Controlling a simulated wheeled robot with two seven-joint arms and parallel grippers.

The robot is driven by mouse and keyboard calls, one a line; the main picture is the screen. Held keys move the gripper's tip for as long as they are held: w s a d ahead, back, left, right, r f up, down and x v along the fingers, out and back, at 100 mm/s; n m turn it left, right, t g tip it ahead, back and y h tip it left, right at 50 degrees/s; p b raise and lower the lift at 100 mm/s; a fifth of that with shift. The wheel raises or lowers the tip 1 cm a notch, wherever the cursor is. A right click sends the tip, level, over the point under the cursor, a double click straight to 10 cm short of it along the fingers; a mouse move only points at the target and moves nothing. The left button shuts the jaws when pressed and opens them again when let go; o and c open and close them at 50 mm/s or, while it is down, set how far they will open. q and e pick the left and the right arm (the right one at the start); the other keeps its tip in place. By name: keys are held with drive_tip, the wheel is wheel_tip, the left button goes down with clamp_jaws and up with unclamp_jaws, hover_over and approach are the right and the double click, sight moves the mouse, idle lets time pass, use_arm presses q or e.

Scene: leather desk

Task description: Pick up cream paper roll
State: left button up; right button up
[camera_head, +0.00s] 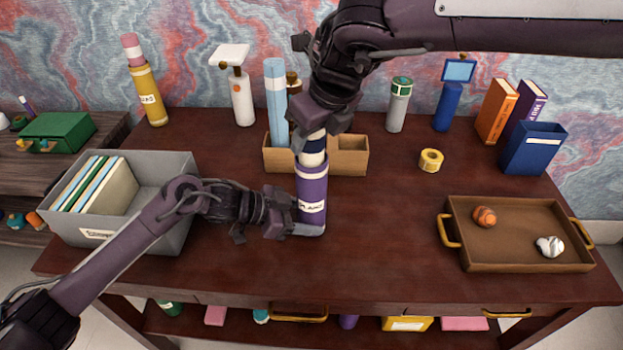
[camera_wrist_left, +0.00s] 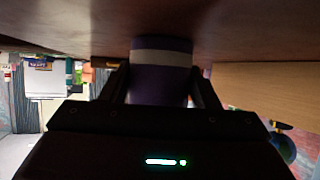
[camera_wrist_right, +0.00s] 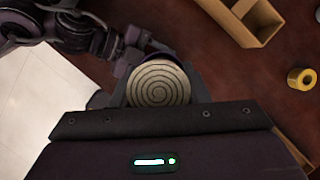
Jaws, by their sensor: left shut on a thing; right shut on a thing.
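The cream paper roll (camera_head: 313,158), with a dark band around it, stands upright between my right gripper and the purple tube (camera_head: 312,182). Its lower part is hidden in the tube. My right gripper (camera_head: 321,125) is shut on the roll's upper end from above; the roll's spiral end (camera_wrist_right: 159,84) shows between the fingers in the right wrist view. My left gripper (camera_head: 298,214) is shut on the purple tube from the left side, low down. The tube, with a pale band, also shows between the fingers in the left wrist view (camera_wrist_left: 160,85). The tube stands upright on the desk.
A wooden organizer (camera_head: 349,160) stands behind the tube, with a light blue roll (camera_head: 276,100) at its left. A grey bin (camera_head: 175,170) is at left, a brown tray (camera_head: 515,245) at right. Yellow tape (camera_head: 431,160) lies behind the tray. The front middle desk is clear.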

drive_tip(key=shift+r, duration=0.1)
drive_tip(key=shift+c, duration=0.2)
wheel_tip(320, 180, up, 28)
idle(0.4)
use_arm(q)
drive_tip(key=o, duration=0.8)
drive_tip(key=shift+o, duration=0.2)
